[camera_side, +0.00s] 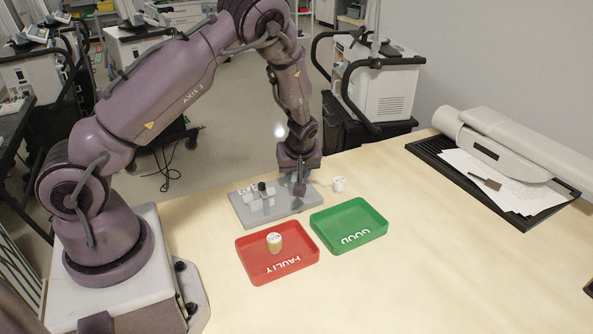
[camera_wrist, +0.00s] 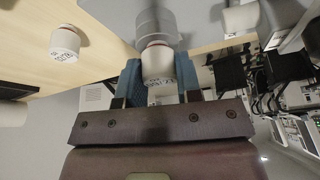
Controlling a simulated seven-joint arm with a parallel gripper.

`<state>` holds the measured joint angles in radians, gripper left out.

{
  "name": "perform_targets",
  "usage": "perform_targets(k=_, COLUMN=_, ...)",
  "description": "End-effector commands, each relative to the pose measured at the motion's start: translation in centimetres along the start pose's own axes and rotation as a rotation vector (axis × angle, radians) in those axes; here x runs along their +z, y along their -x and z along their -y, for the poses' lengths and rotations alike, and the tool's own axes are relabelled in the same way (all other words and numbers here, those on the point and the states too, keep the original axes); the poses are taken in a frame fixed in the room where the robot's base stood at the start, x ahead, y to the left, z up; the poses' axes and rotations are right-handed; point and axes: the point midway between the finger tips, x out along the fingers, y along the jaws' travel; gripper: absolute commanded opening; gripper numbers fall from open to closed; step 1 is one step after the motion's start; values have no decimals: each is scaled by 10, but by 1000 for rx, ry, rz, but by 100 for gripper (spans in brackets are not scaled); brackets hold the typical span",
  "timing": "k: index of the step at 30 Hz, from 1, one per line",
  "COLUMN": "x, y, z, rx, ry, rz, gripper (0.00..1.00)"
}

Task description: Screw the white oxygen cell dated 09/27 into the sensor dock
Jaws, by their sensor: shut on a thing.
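My gripper (camera_side: 300,188) points down over the right part of the grey dock plate (camera_side: 240,215). In the wrist view its blue fingers are shut on a white cell (camera_wrist: 158,64), one on each side.
A red tray (camera_side: 283,276) marked FAULTY holds a cell with a tan side (camera_side: 274,242). A green tray (camera_side: 366,243) marked GOOD is empty. Small fittings (camera_side: 262,190) stand on the plate's left part. The table's right side is clear up to a black tray with papers (camera_side: 548,218).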

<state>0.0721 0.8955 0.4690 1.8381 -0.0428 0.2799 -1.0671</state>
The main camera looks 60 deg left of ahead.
Motion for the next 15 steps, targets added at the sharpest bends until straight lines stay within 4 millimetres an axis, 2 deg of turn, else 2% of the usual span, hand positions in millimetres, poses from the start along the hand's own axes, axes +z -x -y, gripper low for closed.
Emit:
perform_targets(k=1, x=0, y=0, z=0, rx=0, ry=0, rz=0, gripper=9)
perform_targets(k=2, x=0, y=0, z=0, rx=0, ry=0, rz=0, gripper=39)
perform_targets(k=3, x=0, y=0, z=0, rx=0, ry=0, rz=0, gripper=48)
perform_targets(k=4, x=0, y=0, z=0, rx=0, ry=0, rz=0, gripper=51)
perform_targets(k=15, x=-1, y=2, z=0, rx=0, ry=1, rz=0, gripper=51)
